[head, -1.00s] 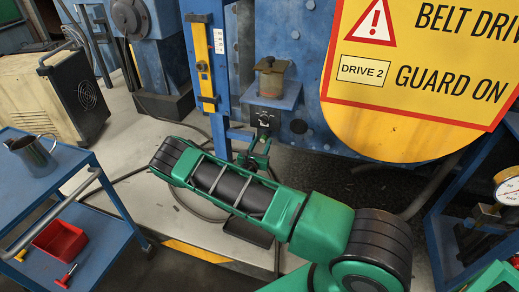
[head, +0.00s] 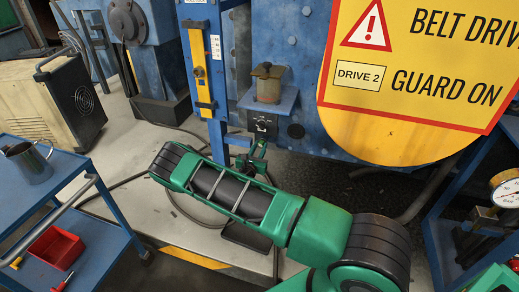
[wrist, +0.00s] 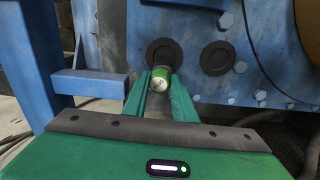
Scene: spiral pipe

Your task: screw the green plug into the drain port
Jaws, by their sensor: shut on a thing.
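The green plug (wrist: 161,78) sits between the fingertips of my gripper (wrist: 160,86), which is shut on it, in the wrist view. Its pale round end faces the camera. Two dark round ports are on the blue machine wall ahead: a left port (wrist: 160,50) right behind the plug, and a right port (wrist: 217,58) with nothing in front of it. I cannot tell which is the drain port, or whether the plug touches the left one. In the head view my gripper (head: 259,149) is below a blue shelf by the machine; the plug cannot be made out there.
A yellow belt guard (head: 390,130) hangs to the right. A blue post (wrist: 30,60) and crossbar (wrist: 90,84) stand left of my gripper. A blue cart (head: 103,215) with a red tray (head: 57,248) is at left.

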